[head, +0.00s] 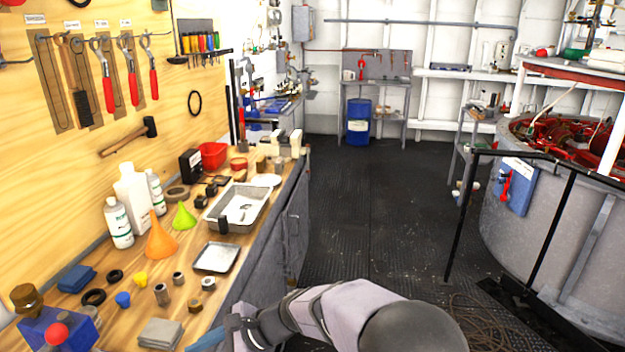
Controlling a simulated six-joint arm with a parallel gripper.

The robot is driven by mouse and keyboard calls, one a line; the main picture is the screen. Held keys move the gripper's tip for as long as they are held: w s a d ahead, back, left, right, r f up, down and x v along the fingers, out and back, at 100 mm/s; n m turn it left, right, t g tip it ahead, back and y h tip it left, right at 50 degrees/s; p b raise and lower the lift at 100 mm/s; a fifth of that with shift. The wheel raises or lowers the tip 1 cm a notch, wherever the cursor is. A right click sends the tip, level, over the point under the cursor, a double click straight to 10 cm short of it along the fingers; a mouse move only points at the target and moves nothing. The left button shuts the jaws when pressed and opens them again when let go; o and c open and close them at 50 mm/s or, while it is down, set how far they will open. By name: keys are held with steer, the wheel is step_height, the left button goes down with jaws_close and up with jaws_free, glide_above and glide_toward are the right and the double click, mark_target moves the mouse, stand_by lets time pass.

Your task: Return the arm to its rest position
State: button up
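My arm reaches in from the bottom right of the head view, low in front of the workbench. Its end points left, toward the near edge of the wooden bench top (188,262). My gripper (226,338) is at the bottom edge of the picture, dark and partly cut off. A narrow blue piece (205,341) shows just left of it; I cannot tell whether it is part of the gripper or a separate thing. The fingers are not clear enough to show their opening.
A black railing (458,215) stands to the right.

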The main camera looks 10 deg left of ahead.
steer(key=s+d+n+h+p, duration=0.2)
steer(key=d+n+h, duration=0.1)
steer(key=d, duration=1.2)
steer(key=s+d+n+t+h+p, duration=0.1)
steer(key=s+d+n+h, duration=0.2)
steer(key=d, duration=1.1)
steer(key=s+d+n+t+h+p, duration=0.1)
steer(key=d+n, duration=0.5)
steer(key=d, duration=0.9)
steer(key=s+h+p, duration=0.1)
steer(key=s+h, duration=0.1)
steer(key=h, duration=0.1)
steer(key=shift+d+r+h+p, duration=0.25)
steer(key=shift+d+h+p, duration=0.05)
steer(key=shift+d, duration=0.05)
